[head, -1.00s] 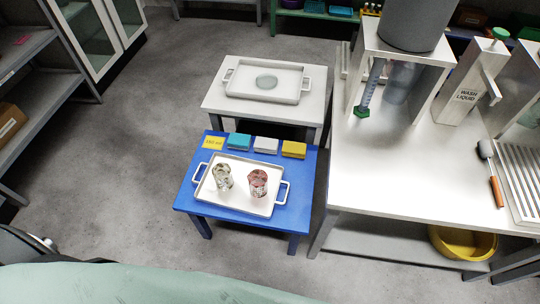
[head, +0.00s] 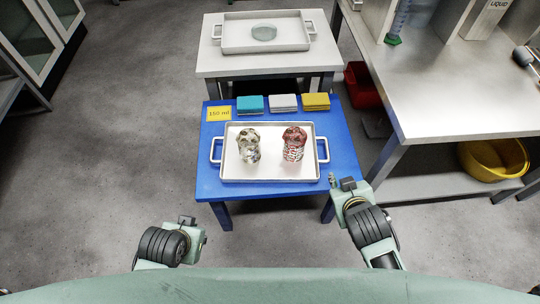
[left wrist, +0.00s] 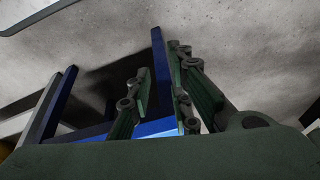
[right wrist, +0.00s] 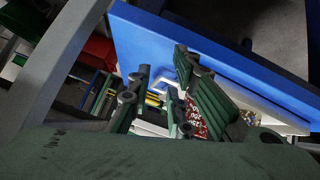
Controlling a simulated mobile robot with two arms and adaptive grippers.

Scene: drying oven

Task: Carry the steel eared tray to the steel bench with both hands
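A pale metal tray (head: 268,176) with a looped ear at each short side lies on the blue table (head: 215,187). It holds two clear vessels, one with pale greenish contents (head: 248,147) and one with red-brown contents (head: 294,143). A similar eared tray (head: 232,46) on the pale table behind holds a round glass dish (head: 264,33). The steel bench (head: 440,105) is at the right. My right gripper (head: 341,190) is open and empty at the blue table's front right edge. My left gripper (head: 190,228) is open and empty, short of the table's front left.
A yellow 150 ml card (head: 219,113) and teal (head: 250,104), white (head: 284,102) and yellow (head: 316,101) stacks lie behind the near tray. A yellow basin (head: 493,158) sits on the bench's lower shelf. The floor left of the blue table is clear.

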